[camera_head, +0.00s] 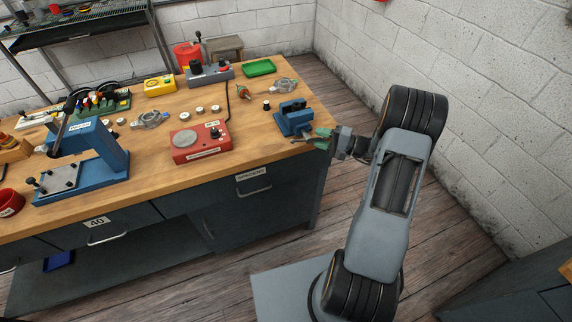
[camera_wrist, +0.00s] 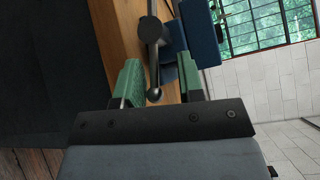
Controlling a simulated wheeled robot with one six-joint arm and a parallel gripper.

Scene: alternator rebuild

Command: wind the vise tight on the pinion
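The blue vise (camera_head: 295,119) stands at the right end of the wooden bench. Its dark screw hub (camera_wrist: 152,29) and part of its blue body (camera_wrist: 201,35) show in the wrist view. A dark handle bar with a ball end (camera_wrist: 154,94) runs from the hub into the space between my fingers. My gripper (camera_head: 320,140) is at the vise's near right side. In the wrist view its green fingers (camera_wrist: 160,82) are apart on either side of the bar, with gaps visible. I cannot make out the pinion in the vise jaws.
A red tester box (camera_head: 200,142) sits left of the vise. A small dark part (camera_head: 267,105), metal housings and a green tray (camera_head: 259,68) lie behind. A blue press (camera_head: 105,150) stands at the left.

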